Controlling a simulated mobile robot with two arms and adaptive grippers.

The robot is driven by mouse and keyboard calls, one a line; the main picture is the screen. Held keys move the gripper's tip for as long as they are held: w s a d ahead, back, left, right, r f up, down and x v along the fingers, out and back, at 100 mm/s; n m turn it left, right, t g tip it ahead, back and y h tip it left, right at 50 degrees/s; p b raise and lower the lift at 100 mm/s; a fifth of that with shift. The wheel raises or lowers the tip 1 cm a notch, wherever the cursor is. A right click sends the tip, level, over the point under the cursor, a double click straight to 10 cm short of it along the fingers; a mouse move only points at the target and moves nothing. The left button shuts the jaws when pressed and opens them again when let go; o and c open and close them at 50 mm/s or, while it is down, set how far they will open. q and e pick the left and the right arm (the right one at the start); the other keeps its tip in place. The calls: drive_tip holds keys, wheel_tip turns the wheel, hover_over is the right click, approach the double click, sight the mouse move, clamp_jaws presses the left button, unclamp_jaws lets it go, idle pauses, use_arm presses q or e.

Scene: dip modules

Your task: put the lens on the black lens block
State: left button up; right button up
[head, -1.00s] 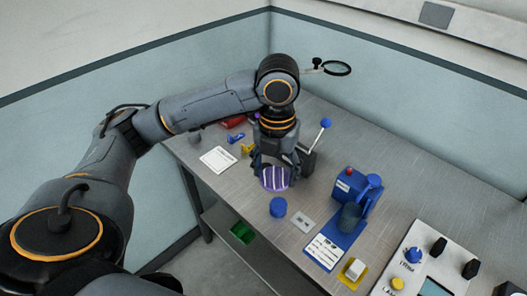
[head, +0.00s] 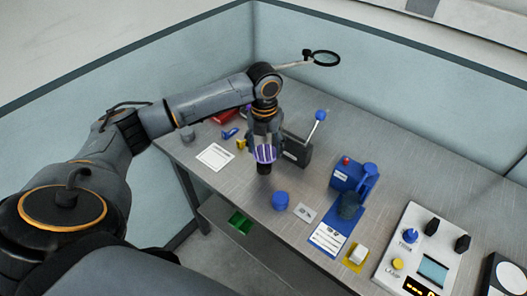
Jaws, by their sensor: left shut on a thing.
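A round purple lens with pale stripes (head: 264,153) is held in my left gripper (head: 263,148). The fingers are shut on it and point down. The black lens block (head: 264,169) is a short dark cylinder directly below the lens in the head view. I cannot tell whether the lens touches the block or hangs just above it. The lens and fingers hide the block's top. My right gripper is not in view.
A black lever press (head: 297,152) with a blue knob stands close to the right of the gripper. A white card (head: 215,157) lies to the left.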

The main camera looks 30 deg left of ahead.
sight(264, 149)
use_arm(q)
drive_tip(key=shift+w+a+f, duration=0.3)
drive_tip(key=shift+f, duration=0.35)
drive_tip(key=f+p, duration=0.2)
drive_tip(key=f, duration=0.1)
drive_tip(key=shift+w+a, duration=0.1)
drive_tip(key=shift+a, duration=0.1)
drive_tip(key=shift+f, duration=0.4)
drive_tip(key=o, duration=1)
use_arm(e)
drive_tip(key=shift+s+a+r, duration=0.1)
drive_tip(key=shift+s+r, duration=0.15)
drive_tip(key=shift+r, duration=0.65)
